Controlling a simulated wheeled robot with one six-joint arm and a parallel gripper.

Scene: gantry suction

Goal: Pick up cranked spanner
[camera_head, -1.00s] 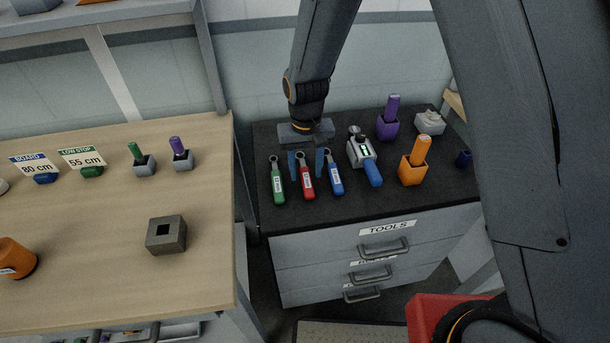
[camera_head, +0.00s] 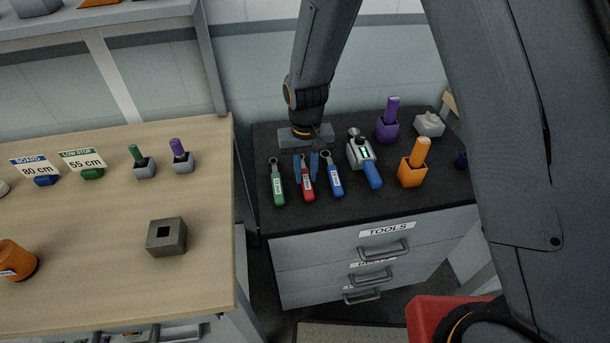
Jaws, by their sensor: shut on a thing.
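Three ring-headed spanners lie side by side on the dark top of the tool cabinet: one with a green handle (camera_head: 278,188), one with a red handle (camera_head: 308,188) and one with a blue handle (camera_head: 335,182). Their labels are too small to read, and I cannot tell a crank in their shape. My gripper (camera_head: 306,176) points down over the red-handled spanner. Its two blue fingers are shut on that spanner near its upper end, one on each side. The spanner looks to be still at the cabinet top.
Right of the spanners stand a grey tool with a blue handle (camera_head: 361,155), a purple holder (camera_head: 386,130), an orange holder (camera_head: 412,172) and a pale grey block (camera_head: 429,124). The wooden bench (camera_head: 110,230) is left, beyond a gap. The cabinet's front strip (camera_head: 340,212) is clear.

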